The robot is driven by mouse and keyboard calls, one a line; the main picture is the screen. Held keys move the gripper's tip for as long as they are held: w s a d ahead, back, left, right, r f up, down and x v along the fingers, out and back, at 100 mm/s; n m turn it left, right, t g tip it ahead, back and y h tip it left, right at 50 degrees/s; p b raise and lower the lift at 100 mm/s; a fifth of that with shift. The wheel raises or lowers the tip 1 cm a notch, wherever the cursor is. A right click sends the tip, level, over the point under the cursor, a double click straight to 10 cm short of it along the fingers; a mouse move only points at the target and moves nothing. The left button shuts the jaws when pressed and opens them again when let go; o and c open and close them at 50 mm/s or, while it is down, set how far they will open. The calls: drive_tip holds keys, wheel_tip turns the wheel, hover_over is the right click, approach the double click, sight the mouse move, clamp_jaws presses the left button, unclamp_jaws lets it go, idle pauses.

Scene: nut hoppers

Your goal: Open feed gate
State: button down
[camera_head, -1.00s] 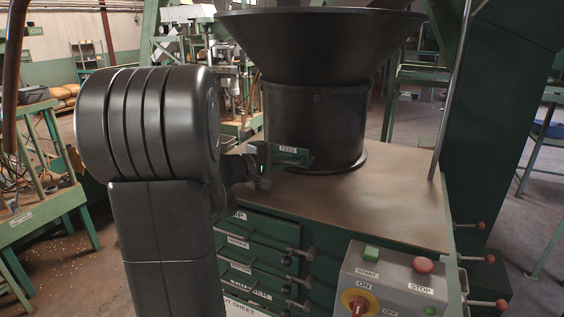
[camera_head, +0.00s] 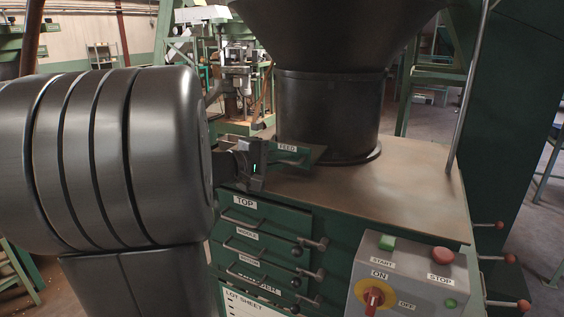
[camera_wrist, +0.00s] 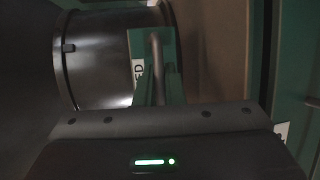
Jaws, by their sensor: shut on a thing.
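The feed gate (camera_head: 298,155) is a green plate with a white FEED label. It sticks out to the left from the foot of the black hopper (camera_head: 328,120). In the wrist view the gate (camera_wrist: 172,78) shows with its grey bar handle (camera_wrist: 157,65), and the hopper's curved wall (camera_wrist: 98,65) is beside it. My gripper (camera_head: 268,163) is at the gate's outer left end, shut on its handle. The fingertips themselves are hidden behind the gripper body in the wrist view.
The brown machine top (camera_head: 410,185) is clear right of the hopper. Below the gripper are labelled green drawers (camera_head: 268,222) with handles. A grey control box (camera_head: 412,278) with START, STOP and a red knob stands front right. A slanted metal pole (camera_head: 467,90) rises behind.

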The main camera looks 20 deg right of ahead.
drive_tip(key=c, duration=1.5)
unclamp_jaws()
drive_tip(key=shift+c, duration=0.2)
drive_tip(key=b+v, duration=0.2)
drive_tip(key=v, duration=1.1)
drive_tip(key=shift+a, duration=0.4)
drive_tip(key=shift+d+r, duration=0.1)
drive_tip(key=shift+p+x, duration=1)
drive_tip(key=shift+x, duration=5.8)
drive_tip(key=shift+s, duration=0.15)
